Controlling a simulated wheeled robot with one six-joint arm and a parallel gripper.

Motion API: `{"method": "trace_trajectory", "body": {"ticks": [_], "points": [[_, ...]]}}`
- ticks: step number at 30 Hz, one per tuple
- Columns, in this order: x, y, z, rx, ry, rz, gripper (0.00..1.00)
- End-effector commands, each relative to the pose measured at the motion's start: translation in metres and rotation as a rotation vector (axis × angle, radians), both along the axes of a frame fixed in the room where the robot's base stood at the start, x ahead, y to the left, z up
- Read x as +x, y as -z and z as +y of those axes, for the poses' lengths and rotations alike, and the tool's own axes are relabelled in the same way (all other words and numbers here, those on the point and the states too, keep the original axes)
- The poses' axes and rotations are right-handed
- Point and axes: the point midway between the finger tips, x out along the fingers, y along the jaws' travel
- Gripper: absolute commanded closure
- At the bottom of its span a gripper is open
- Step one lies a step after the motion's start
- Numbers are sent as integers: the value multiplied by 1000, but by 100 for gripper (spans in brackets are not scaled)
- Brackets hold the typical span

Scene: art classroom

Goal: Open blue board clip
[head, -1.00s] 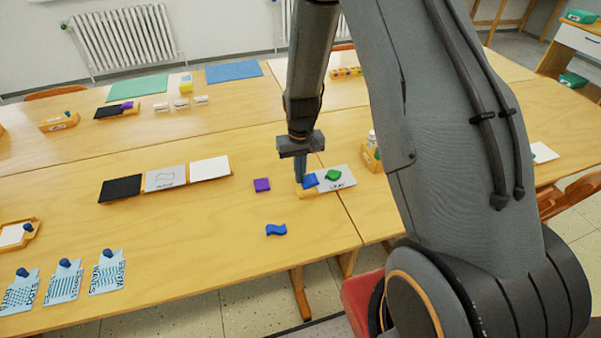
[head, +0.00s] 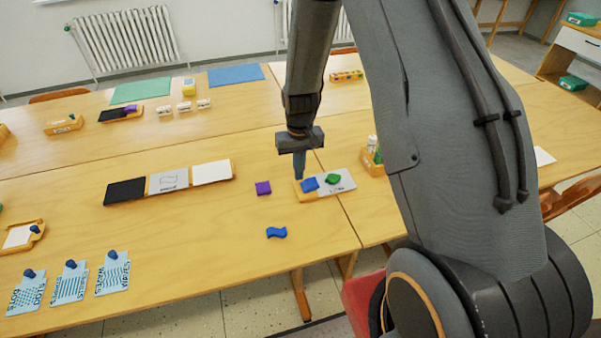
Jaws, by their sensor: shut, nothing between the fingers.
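The blue board clip (head: 310,184) sits at the left end of a small board (head: 347,186) with a wooden base, on the table right of centre. A green leaf-like piece (head: 333,179) lies on the board's grey face, beside the clip. My gripper (head: 299,176) points down with its fingers together, just left of and above the clip, and looks empty. Whether the fingertips touch the board's wooden end is unclear. Whether the clip is open or closed is too small to tell.
A purple block (head: 263,188) and a blue wavy piece (head: 276,232) lie to the left on the table (head: 190,245). A wooden holder with bottles (head: 372,160) stands close behind the board on the right. A row of black, grey and white panels (head: 168,183) lies further left.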

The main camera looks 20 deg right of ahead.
Motion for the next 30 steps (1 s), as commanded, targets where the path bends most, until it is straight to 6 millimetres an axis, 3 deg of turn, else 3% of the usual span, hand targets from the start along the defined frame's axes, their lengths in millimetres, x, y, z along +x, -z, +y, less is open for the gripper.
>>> {"method": "trace_trajectory", "body": {"ticks": [3,18,24,30], "points": [[-1,-23,5,0,-1,-1,100],[2,-98,30,0,-1,-3,100],[1,-115,35,0,0,-1,100],[1,-120,36,0,0,0,100]]}}
